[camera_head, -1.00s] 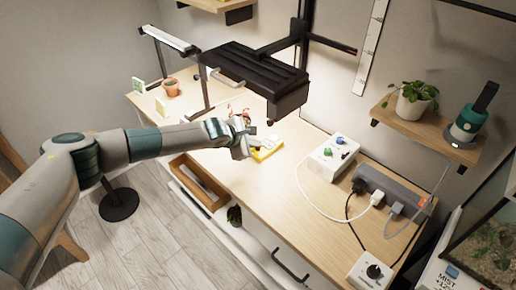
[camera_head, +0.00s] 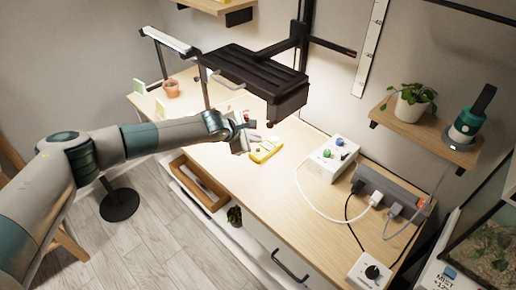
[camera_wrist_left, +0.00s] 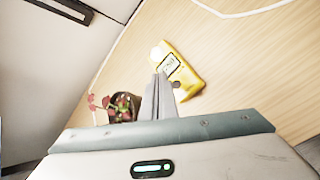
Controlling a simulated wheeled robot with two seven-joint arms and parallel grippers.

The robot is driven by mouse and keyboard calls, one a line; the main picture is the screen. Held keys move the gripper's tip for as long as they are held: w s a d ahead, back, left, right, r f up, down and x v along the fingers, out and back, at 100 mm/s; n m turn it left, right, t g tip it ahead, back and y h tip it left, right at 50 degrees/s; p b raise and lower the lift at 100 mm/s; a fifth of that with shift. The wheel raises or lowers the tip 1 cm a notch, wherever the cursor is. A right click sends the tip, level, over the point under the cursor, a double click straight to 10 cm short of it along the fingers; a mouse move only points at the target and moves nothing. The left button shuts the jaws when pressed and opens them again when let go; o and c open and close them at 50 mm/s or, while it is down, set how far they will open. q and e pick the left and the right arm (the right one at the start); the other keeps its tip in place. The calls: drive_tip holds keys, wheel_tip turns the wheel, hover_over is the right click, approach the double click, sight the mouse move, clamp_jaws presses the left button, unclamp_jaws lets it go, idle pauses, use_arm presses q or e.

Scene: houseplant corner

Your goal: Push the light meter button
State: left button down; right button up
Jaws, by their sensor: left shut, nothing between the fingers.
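The light meter (camera_head: 266,151) is a yellow handheld device lying on the wooden table under the black lamp. In the left wrist view the meter (camera_wrist_left: 190,88) shows a small display and a pale round part at its far end. My left gripper (camera_head: 256,137) is shut and empty, just behind and left of the meter in the head view. In the wrist view its closed fingertips (camera_wrist_left: 160,76) overlap the meter's near edge. I cannot tell whether they touch it. The button is not clearly seen; a small dark spot shows beside the fingertips. My right gripper is out of view.
A black lamp (camera_head: 255,70) hangs over the table. A reddish-leaved plant (camera_wrist_left: 122,106) stands beside the fingers in the wrist view. A white control box (camera_head: 328,160) with coloured knobs, a power strip (camera_head: 393,186) and cables lie to the right. The table's front middle is clear.

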use_arm(q)
wheel_tip(320, 180, up, 4)
drive_tip(key=shift+r+p, duration=0.1)
drive_tip(key=shift+p, duration=0.5)
drive_tip(key=shift+s+d, duration=0.1)
